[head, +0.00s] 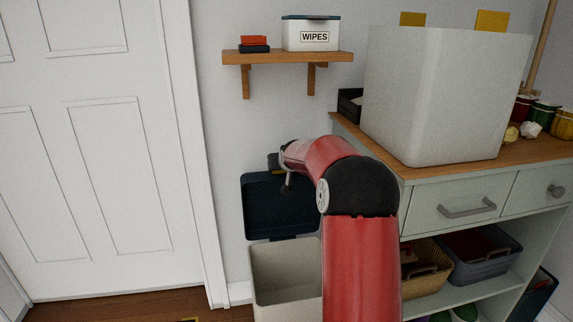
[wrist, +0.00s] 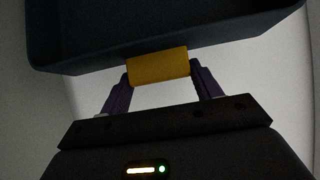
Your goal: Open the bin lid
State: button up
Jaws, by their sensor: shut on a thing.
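The bin (head: 285,275) is a pale, open-topped box on the floor by the wall. Its dark navy lid (head: 262,207) stands raised, roughly upright, at the back of the bin, and the bin's opening shows. In the wrist view the lid (wrist: 160,35) fills the top, with a yellow tab (wrist: 158,68) on its edge. My gripper (wrist: 160,82) has its two fingers on either side of this tab, shut on it. In the head view my gripper (head: 277,162) is at the lid's top edge, mostly hidden behind my red arm.
A wooden shelf (head: 290,57) with a wipes box (head: 311,35) is on the wall above. A cabinet (head: 450,190) with a large pale container (head: 440,95) on top stands to the right. A white door (head: 95,150) is at the left. Some wooden floor (head: 150,305) is clear.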

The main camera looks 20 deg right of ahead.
jog(key=shift+r, duration=0.1)
jog(key=o, duration=1.4)
jog(key=b+v, duration=0.1)
jog(key=v, duration=0.6)
jog(key=shift+s+a+r, duration=0.15)
jog(key=shift+s, duration=0.15)
